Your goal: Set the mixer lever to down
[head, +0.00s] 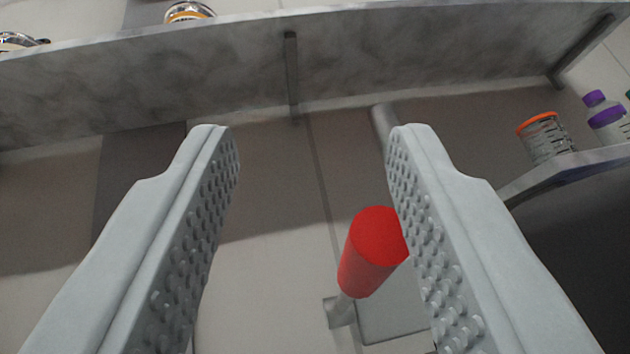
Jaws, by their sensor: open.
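A red cylindrical handle (370,255), which looks like the mixer lever's grip, shows right of centre. It sits on a short metal stem (342,311) beside a grey plate or box (390,310). My gripper (314,140) is open with nothing between its fingers. The red handle appears between the fingers, close to the right finger, which hides part of its right side. I cannot tell whether they touch. The right finger also hides part of the grey box.
A grey shelf (200,75) on brackets crosses the top, with jars (188,12) on it. At right, a ledge (560,172) holds an orange-rimmed beaker (545,138) and purple-capped bottles (606,118). A grey pipe (384,122) shows behind the right fingertip. The left wall is clear.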

